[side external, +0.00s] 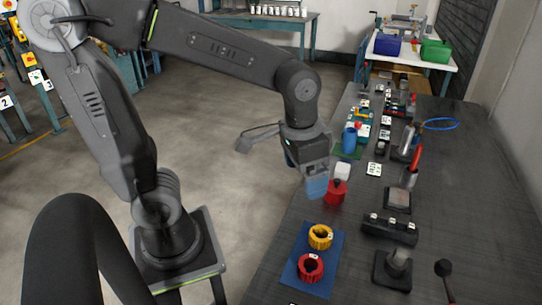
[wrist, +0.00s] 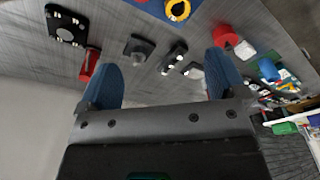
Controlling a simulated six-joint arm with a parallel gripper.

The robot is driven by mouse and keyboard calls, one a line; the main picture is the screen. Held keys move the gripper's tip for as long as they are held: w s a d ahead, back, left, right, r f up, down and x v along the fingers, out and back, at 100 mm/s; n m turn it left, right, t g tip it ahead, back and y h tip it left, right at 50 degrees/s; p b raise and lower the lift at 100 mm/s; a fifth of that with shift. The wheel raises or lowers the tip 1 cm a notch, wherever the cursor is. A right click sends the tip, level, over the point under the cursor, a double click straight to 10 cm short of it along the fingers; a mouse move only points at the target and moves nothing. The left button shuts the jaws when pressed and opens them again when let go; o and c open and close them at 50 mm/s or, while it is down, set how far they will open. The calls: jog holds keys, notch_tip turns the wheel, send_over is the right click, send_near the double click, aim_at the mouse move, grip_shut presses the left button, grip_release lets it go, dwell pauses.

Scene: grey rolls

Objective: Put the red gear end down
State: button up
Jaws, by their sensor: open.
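A red gear (side external: 310,267), ring-shaped with a dark opening, lies on a blue mat (side external: 331,277) at the front of the table. A yellow gear (side external: 320,237) sits just behind it on the mat and also shows at the top of the wrist view (wrist: 178,9). A red, roughly cylindrical piece (side external: 336,192) stands on the table near my gripper; it shows beside the right finger in the wrist view (wrist: 226,36). My gripper (side external: 316,187) has blue fingers, spread wide and empty in the wrist view (wrist: 163,88). I cannot tell whether a finger touches the red piece.
A white block (side external: 342,172) stands just behind the red piece. A black fixture (side external: 390,229), a dark stand (side external: 393,270) and a red-handled tool (side external: 413,165) are to the right. Several small items crowd the table's far end. Bare table lies between gripper and mat.

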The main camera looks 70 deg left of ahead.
jog(key=s+a+r+n+t, duration=0.1)
jog(key=s+a+r+t, duration=0.1)
jog(key=s, duration=0.4)
jog(key=shift+s+a+r+t, duration=0.25)
jog(key=shift+r+t, duration=0.6)
jog(key=shift+t, duration=0.25)
